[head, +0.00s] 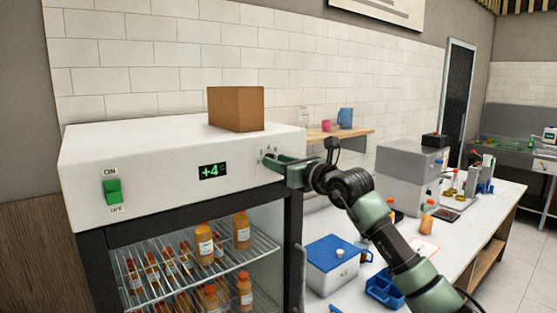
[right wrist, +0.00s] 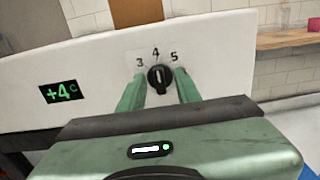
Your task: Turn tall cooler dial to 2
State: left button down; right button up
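The tall cooler (head: 150,150) has a white top panel with a green ON/OFF switch (head: 113,190) and a display (head: 212,171) reading +4. In the right wrist view its black dial (right wrist: 160,78) sits on the white panel with 3, 4 and 5 visible around it. The dial's white mark points up toward 4. My right gripper (right wrist: 160,92) is open, with one green finger on each side of the dial; I cannot tell whether they touch it. In the head view the right gripper (head: 275,160) is at the panel's right end and hides the dial. My left gripper is not in view.
A cardboard box (head: 236,108) stands on top of the cooler. Bottles (head: 204,243) stand on the racks inside. To the right, a counter holds a blue-lidded white box (head: 333,262), a blue tray (head: 384,287) and a grey machine (head: 408,178).

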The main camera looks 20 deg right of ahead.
grip_shut()
jog(key=shift+a+f+n+b, duration=0.15)
jog(key=shift+n+b, duration=2.4)
jog(key=shift+n, duration=1.9)
jog(key=shift+a+f+n+b, duration=0.1)
jog(key=shift+n+b, duration=2.45)
jog(key=shift+n, duration=1.9)
grip_release()
jog(key=shift+s, duration=0.1)
